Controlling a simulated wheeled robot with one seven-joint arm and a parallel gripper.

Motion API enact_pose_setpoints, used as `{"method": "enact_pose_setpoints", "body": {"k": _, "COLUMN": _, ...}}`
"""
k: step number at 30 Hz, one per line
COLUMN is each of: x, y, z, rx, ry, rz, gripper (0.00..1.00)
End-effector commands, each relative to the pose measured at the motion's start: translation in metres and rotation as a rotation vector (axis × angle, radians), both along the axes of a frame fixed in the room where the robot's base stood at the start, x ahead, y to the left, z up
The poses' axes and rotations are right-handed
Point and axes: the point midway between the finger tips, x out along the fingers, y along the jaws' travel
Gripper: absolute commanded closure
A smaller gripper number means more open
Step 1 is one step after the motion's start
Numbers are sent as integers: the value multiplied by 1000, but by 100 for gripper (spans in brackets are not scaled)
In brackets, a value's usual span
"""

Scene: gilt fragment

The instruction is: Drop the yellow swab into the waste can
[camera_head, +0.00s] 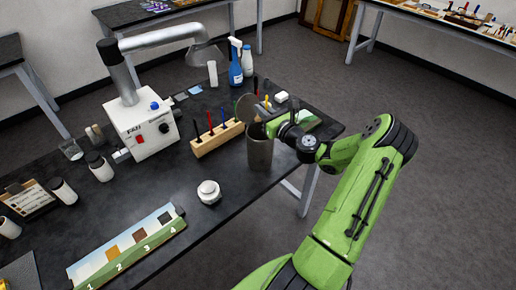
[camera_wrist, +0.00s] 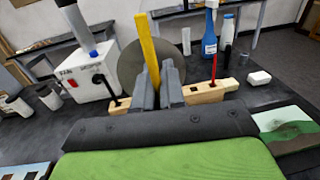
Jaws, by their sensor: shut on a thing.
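My gripper (camera_wrist: 158,92) is shut on the yellow swab (camera_wrist: 148,45), which points upward from between the fingers in the wrist view. In the head view, the swab's yellow end (camera_head: 268,102) shows just above my gripper (camera_head: 268,124). The grey cylindrical waste can (camera_head: 259,154) stands near the table's edge, with my gripper above or beside its top. Its round lid (camera_head: 245,107) stands up; the lid also shows behind the fingers in the wrist view (camera_wrist: 129,66).
A wooden rack (camera_head: 217,139) with black, red and blue swabs stands left of the can. A white jar (camera_head: 208,192), a white fume extractor box (camera_head: 143,128) and a blue spray bottle (camera_head: 235,66) share the black table. A painted panel (camera_wrist: 284,127) lies at right.

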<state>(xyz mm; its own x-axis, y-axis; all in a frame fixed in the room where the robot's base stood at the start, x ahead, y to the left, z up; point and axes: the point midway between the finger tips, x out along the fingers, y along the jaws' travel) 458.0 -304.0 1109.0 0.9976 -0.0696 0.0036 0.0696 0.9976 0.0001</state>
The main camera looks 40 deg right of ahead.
Motion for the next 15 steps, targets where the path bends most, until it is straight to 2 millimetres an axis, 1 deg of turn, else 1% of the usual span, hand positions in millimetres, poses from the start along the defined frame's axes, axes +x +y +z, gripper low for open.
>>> {"method": "enact_pose_setpoints", "body": {"k": 1, "x": 0, "y": 0, "z": -14, "rx": 0, "ry": 0, "rz": 0, "gripper": 100}}
{"method": "enact_pose_setpoints", "body": {"k": 7, "x": 0, "y": 0, "z": -45, "rx": 0, "ry": 1, "rz": 1, "gripper": 100}}
{"method": "enact_pose_setpoints", "body": {"k": 10, "x": 0, "y": 0, "z": -51, "rx": 0, "ry": 1, "rz": 1, "gripper": 100}}
{"method": "enact_pose_setpoints", "body": {"k": 15, "x": 0, "y": 0, "z": -49, "rx": 0, "ry": 1, "rz": 1, "gripper": 100}}
